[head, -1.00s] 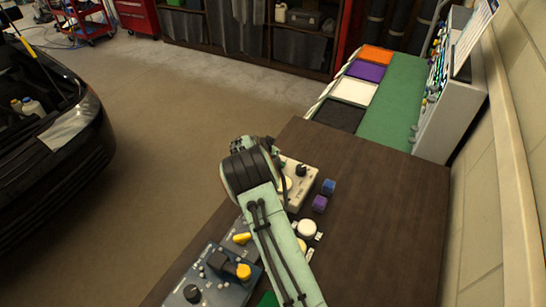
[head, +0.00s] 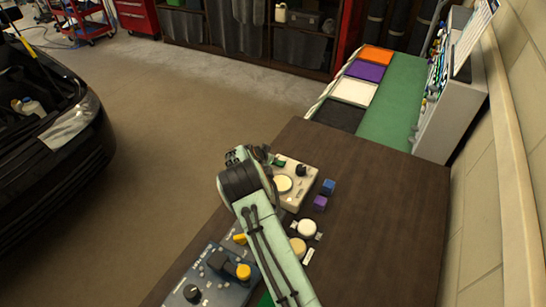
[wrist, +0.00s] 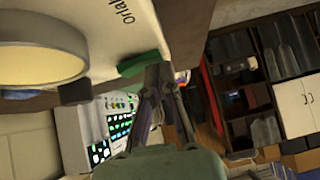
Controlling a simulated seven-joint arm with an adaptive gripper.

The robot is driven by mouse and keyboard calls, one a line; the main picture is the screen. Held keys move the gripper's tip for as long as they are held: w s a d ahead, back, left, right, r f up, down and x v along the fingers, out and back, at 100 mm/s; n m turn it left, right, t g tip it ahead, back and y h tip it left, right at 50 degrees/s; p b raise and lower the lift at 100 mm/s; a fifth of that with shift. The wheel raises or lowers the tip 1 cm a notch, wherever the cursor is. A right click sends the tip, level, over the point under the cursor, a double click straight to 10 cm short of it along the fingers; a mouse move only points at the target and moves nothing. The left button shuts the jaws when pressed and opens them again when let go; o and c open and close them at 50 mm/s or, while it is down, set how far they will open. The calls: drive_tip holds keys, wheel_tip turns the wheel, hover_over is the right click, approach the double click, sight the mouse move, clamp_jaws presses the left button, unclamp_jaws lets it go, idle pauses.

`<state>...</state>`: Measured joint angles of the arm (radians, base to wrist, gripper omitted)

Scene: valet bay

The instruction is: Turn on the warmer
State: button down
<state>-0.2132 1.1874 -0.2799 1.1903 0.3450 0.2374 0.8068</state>
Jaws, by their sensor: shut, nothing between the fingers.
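The warmer (head: 296,199) is a cream box on the dark bench, with a round pale plate (head: 283,184), a black knob (head: 301,170) and a small green switch (head: 279,161) at its far edge. In the wrist view the pale plate (wrist: 35,52) fills the upper left, and the green switch (wrist: 143,63) sits at the edge of the cream top. My gripper (wrist: 160,76) is shut and empty, its tips right beside the green switch; I cannot tell whether they touch. In the head view my arm hides part of the gripper. The switch's setting is unclear.
A blue device (head: 215,275) with a black knob and yellow parts stands nearer on the bench. Blue (head: 328,187) and purple (head: 320,203) blocks and round pale pieces (head: 306,229) lie right of my arm. The bench's right side is clear.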

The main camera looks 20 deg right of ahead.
drive_tip(key=shift+s+d, duration=0.1)
drive_tip(key=shift+d, duration=0.05)
drive_tip(key=shift+s+d+r, duration=0.3)
drive_tip(key=shift+s+d, duration=0.1)
drive_tip(key=r, duration=0.4)
drive_tip(key=shift+w+a+r, duration=0.2)
drive_tip(key=a+v, duration=0.1)
drive_tip(key=v, duration=0.8)
drive_tip(key=shift+a, duration=0.15)
drive_tip(key=shift+w+r, duration=0.1)
